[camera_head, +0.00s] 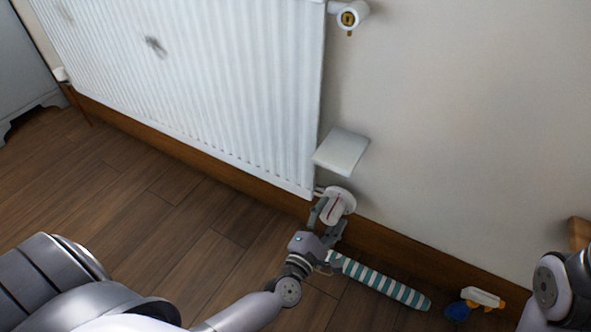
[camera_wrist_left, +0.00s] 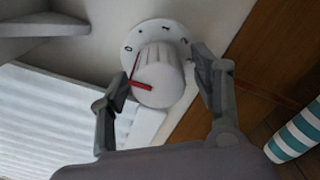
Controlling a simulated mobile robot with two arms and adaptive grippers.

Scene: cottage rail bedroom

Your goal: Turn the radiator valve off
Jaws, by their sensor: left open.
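The radiator valve (camera_head: 338,204) is a white round knob with a red pointer line, at the lower right corner of the white ribbed radiator (camera_head: 230,90). In the left wrist view the valve knob (camera_wrist_left: 158,75) sits in front of a white dial with dark marks. Its red pointer is on the lower left side of the knob. My left gripper (camera_head: 327,212) is at the valve, and its open fingers (camera_wrist_left: 160,92) stand on either side of the knob. I cannot tell whether they touch it. My right gripper is not in view; part of my right arm shows at the lower right.
A white shelf-like plate (camera_head: 341,152) juts out just above the valve. A teal and white striped roll (camera_head: 385,283) and a blue and white spray bottle (camera_head: 474,302) lie on the wooden floor (camera_head: 130,190) by the skirting. Open floor lies left of my left arm.

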